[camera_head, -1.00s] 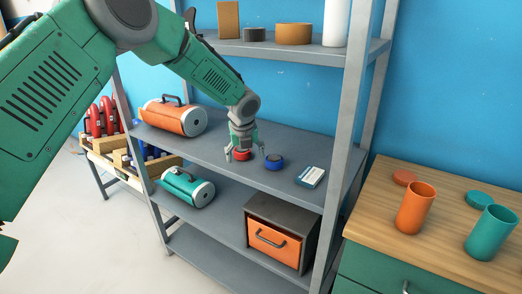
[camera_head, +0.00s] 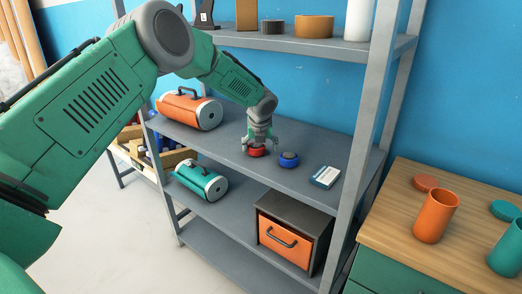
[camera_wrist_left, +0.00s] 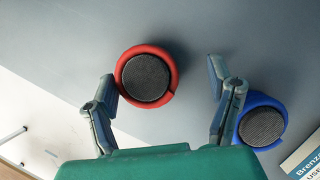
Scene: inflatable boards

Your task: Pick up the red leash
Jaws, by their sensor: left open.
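The red leash (camera_head: 257,151) is a small round coil with a dark centre on the grey shelf; it also shows in the left wrist view (camera_wrist_left: 170,82). My left gripper (camera_head: 260,145) is right above it, pointing down, with its fingers apart. In the wrist view the left gripper (camera_wrist_left: 168,98) has its left finger close beside the red coil and its right finger between the red coil and a blue coil. It holds nothing. My right gripper is not in view.
The blue coil (camera_head: 289,160) lies just right of the red one, close to a finger. A white-and-blue box (camera_head: 325,177) is further right. An orange roll bag (camera_head: 190,110) lies to the left on the same shelf. An upper shelf (camera_head: 300,44) is above.

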